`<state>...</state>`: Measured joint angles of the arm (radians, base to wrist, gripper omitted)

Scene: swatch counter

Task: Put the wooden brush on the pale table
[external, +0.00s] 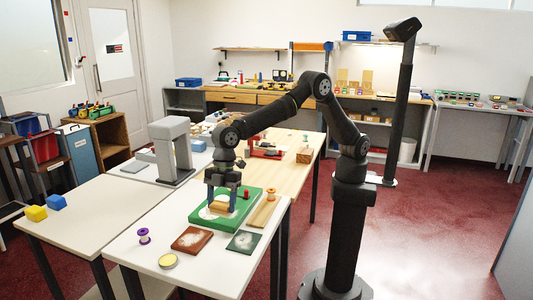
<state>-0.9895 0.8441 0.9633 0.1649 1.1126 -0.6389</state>
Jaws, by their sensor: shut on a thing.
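My gripper (222,198) points down over the green board (206,219) on the front white-topped table (128,248). It is shut on a small tan wooden block that looks like the wooden brush (222,207). The brush is low over a pale round patch on the board; I cannot tell whether it touches. The jaws hide part of it. A second pale table (95,206) stands to the left, its top mostly bare. A light wood-topped table (288,175) lies behind.
Near the board are a purple spool (144,236), a round yellow tin (168,261), a brown tile (191,240), a dark green tile (243,242) and a wooden strip with a spool (264,211). A grey stand (173,152) rises behind left.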

